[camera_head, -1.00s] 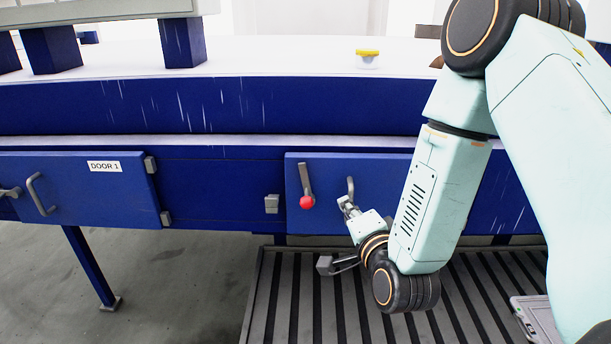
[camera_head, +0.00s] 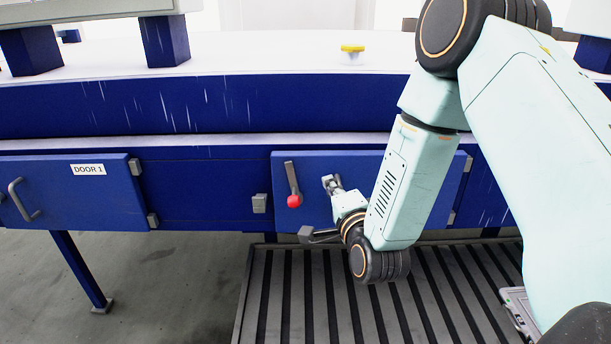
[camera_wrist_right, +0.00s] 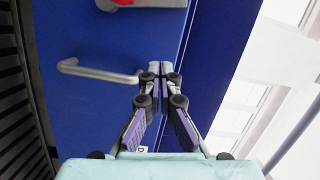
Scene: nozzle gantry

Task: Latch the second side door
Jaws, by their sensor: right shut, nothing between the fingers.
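The second side door (camera_head: 315,215) is the blue panel right of the middle in the head view; it also fills much of the right wrist view (camera_wrist_right: 95,110). Its grey latch lever hangs down, ending in a red knob (camera_head: 294,201). A grey catch block (camera_head: 260,203) sits on the frame to the left, apart from the lever. My right gripper (camera_head: 329,183) is in front of the door, right of the lever. In the wrist view its fingertips (camera_wrist_right: 160,68) are together and empty, beside one end of the door's bar handle (camera_wrist_right: 95,70). The handle is hidden in the head view.
Door 1 (camera_head: 110,205), with its own handle, is at the left. A slatted grey platform (camera_head: 300,300) lies on the floor below the second door. A yellow-topped item (camera_head: 352,50) stands on the white upper surface. My right arm covers the door's right part.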

